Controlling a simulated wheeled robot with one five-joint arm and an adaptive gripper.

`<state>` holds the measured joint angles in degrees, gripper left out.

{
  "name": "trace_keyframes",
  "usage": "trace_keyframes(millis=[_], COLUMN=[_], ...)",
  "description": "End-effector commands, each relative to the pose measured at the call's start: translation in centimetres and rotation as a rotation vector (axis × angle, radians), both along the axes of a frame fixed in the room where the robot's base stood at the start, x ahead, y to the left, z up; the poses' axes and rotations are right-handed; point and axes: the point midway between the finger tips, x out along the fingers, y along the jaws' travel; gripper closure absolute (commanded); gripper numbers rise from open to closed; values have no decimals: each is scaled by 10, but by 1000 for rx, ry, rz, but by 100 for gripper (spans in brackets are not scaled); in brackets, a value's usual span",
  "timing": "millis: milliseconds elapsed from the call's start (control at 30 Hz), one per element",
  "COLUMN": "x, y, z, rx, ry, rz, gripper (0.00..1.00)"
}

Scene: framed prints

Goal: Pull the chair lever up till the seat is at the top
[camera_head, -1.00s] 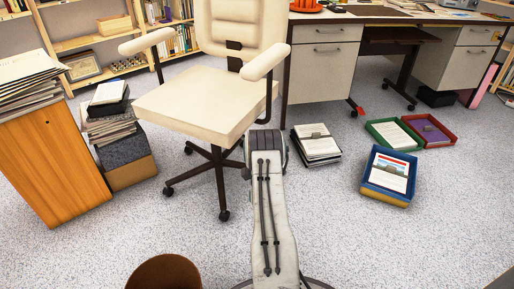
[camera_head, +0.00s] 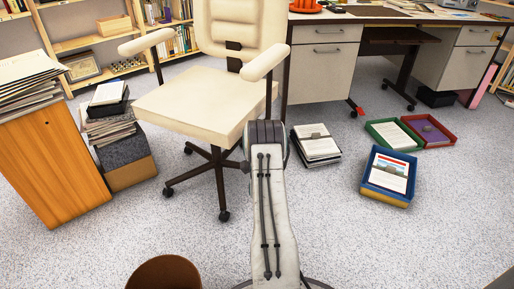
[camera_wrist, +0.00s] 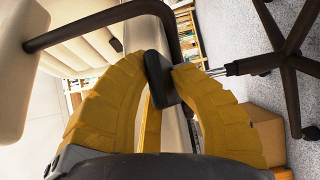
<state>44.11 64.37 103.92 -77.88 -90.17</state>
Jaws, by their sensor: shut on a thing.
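The cream office chair (camera_head: 200,104) stands on a dark star base with casters, left of my arm in the head view. In the wrist view it appears sideways, with an armrest (camera_wrist: 14,70) at the left and the dark base (camera_wrist: 290,60) at the right. In the head view my arm hides the gripper and lever.
A wooden cabinet (camera_head: 52,158) with papers and a stack of boxes (camera_head: 122,160) stand at the left. A desk (camera_head: 326,70) is behind. A pile of papers (camera_head: 316,145) and coloured trays (camera_head: 390,172) lie right of my arm. A brown bin (camera_head: 165,272) is in front.

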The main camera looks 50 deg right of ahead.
Motion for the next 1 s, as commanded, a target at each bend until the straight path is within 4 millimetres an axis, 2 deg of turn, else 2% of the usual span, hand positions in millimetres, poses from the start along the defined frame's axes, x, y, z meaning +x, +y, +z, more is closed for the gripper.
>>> trace_keyframes(millis=[33,133,500,533,600,767,1000], x=[2,2,4,4,4,3,2], y=[-1,-1,0,0,0,0,0], z=[15,25,31,31,31,29,27], rx=[-9,-9,-11,-11,-11,-9,-8], ry=[-16,-18,-23,-23,-21,-18,-14], rz=[1,2,4,5,4,3,2], gripper=[100,100,100,76,70,55,55])
